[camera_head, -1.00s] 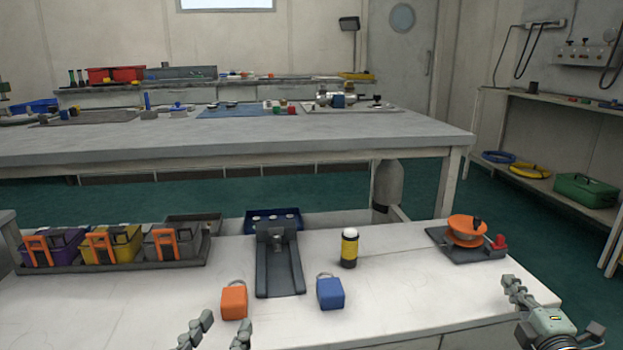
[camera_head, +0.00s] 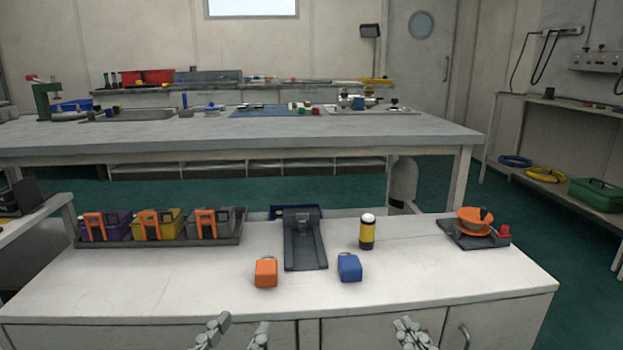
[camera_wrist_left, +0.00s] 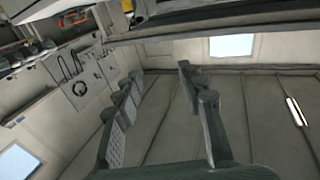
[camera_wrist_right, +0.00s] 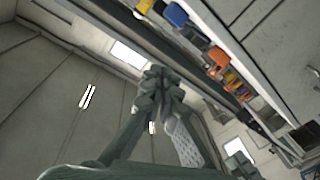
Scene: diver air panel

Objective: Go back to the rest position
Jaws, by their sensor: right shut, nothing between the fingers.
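My left gripper (camera_head: 240,336) is at the bottom of the head view, in front of the white bench's (camera_head: 120,290) near edge. Its two fingers stand apart with nothing between them, as the left wrist view (camera_wrist_left: 160,85) also shows. My right gripper (camera_head: 412,332) is at the bottom of the head view, right of the left one. Its fingers are together and empty, as the right wrist view (camera_wrist_right: 158,80) also shows. Neither gripper touches any object. The arms behind the grippers are mostly out of the head view.
On the bench are an orange padlock-like block (camera_head: 266,273), a blue one (camera_head: 349,268), a grey stand (camera_head: 305,245), a yellow-black cylinder (camera_head: 367,233), an orange reel (camera_head: 474,221) and a tray (camera_head: 160,243) of bins. The bench front is clear.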

